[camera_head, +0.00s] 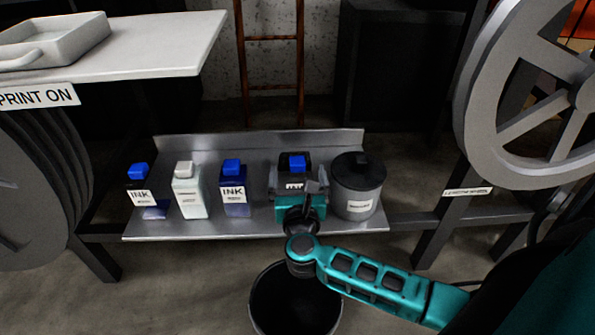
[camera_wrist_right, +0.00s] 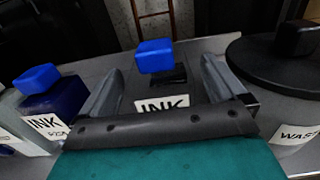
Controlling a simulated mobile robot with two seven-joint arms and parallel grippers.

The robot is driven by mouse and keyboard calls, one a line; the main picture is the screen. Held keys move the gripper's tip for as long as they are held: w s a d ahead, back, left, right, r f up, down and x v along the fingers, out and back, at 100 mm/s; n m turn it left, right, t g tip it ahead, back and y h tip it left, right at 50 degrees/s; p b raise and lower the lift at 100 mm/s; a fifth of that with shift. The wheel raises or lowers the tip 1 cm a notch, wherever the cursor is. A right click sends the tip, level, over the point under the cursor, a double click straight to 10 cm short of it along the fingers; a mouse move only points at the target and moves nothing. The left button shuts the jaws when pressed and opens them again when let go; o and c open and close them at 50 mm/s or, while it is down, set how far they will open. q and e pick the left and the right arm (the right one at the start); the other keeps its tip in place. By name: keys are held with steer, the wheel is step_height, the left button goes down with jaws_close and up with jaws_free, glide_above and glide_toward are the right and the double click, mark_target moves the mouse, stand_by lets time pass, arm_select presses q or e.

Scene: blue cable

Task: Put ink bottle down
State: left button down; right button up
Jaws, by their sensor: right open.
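The ink bottle at my right gripper is dark with a blue cap (camera_head: 297,163) and stands on the grey metal shelf (camera_head: 245,141). In the right wrist view its blue cap (camera_wrist_right: 155,56) and white INK label (camera_wrist_right: 163,105) show between the fingers. My right gripper (camera_head: 295,185) is open, with one finger on each side of this bottle. Its lower part is hidden by my gripper. A second ink bottle with a blue cap (camera_head: 234,190) stands to the left. My left gripper is not in view.
A white bottle (camera_head: 189,192) and another blue-capped ink bottle (camera_head: 140,189) stand farther left on the shelf. A dark lidded waste pot (camera_head: 357,188) is close on the right. A black bin (camera_head: 293,300) is on the floor below. Large grey wheels (camera_head: 490,90) flank the shelf.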

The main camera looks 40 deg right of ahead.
steer(key=v, duration=1)
steer(key=s+a+r+n+t+y, duration=0.15)
steer(key=a+n+y, duration=0.5)
steer(key=n, duration=0.75)
steer(key=a+r+n+t+y, duration=0.15)
steer(key=a+n+y, duration=0.55)
steer(key=n, duration=0.7)
steer(key=s+d+f+n+g, duration=0.1)
steer(key=s+f+n+g, duration=0.1)
steer(key=f+n, duration=0.3)
steer(key=s+d+f+n+g, duration=0.2)
steer(key=f+n+g, duration=0.3)
steer(key=n, duration=0.7)
steer(key=shift+s+f+h+p, duration=0.45)
steer(key=shift+s+f, duration=0.1)
steer(key=shift+f, duration=0.2)
steer(key=shift+d, duration=0.1)
